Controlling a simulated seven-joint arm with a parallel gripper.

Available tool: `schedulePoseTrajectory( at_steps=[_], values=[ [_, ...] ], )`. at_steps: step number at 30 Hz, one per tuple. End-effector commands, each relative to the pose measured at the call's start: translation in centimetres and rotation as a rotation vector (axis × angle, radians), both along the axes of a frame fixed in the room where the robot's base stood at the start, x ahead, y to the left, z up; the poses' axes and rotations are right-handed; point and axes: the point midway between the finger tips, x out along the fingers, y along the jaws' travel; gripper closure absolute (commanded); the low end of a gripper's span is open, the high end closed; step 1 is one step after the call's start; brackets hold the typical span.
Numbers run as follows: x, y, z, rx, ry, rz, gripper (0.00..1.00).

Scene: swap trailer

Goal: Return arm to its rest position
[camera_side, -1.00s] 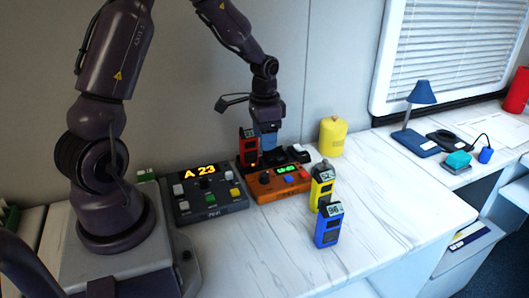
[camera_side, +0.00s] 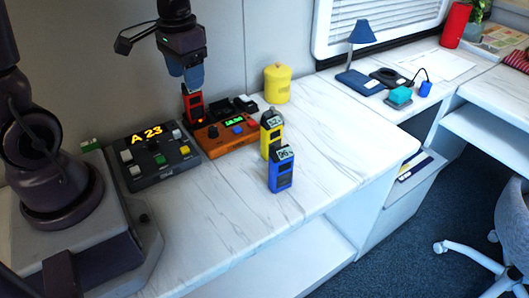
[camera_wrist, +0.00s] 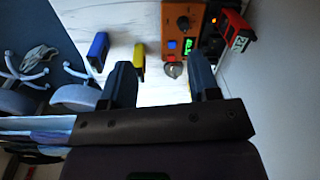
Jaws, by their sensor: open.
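My gripper (camera_side: 193,82) hangs in the air above the back of the white marble counter (camera_side: 340,130), pointing down. In the wrist view my gripper (camera_wrist: 162,78) has its two dark fingers wide apart with nothing held between them. A red handheld device (camera_side: 194,106) stands upright just below the gripper, behind the orange console. It also shows in the wrist view (camera_wrist: 236,30), apart from the fingers.
An orange console (camera_side: 224,133) and a dark console (camera_side: 155,160) reading "A 23" sit below. Blue (camera_side: 280,172) and yellow (camera_side: 270,140) devices stand at the right, with a yellow canister (camera_side: 277,85) behind. The counter's right part is clear.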

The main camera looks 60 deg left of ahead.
Motion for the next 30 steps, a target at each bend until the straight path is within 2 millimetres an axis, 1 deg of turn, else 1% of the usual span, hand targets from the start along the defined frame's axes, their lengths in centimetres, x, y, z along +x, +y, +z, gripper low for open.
schedulePoseTrajectory(
  at_steps=[1,3,6,9,12,15,19,30],
  values=[
    [-0.8,-1.3,1.6,0.016,-0.040,-0.002,0.44],
    [-2.1,-2.9,3.3,0.026,-0.091,0.001,0.44],
    [-3.9,-5.1,5.3,0.029,-0.173,-0.009,0.44],
    [-5.6,-7.0,6.9,0.021,-0.261,-0.040,0.44],
    [-6.9,-8.5,8.2,0.009,-0.343,-0.086,0.44],
    [-7.6,-9.4,9.3,0.001,-0.413,-0.130,0.44],
    [-7.9,-10.2,10.3,-0.005,-0.467,-0.171,0.44],
    [-7.8,-10.4,10.4,-0.006,-0.468,-0.183,0.44]
  ],
)
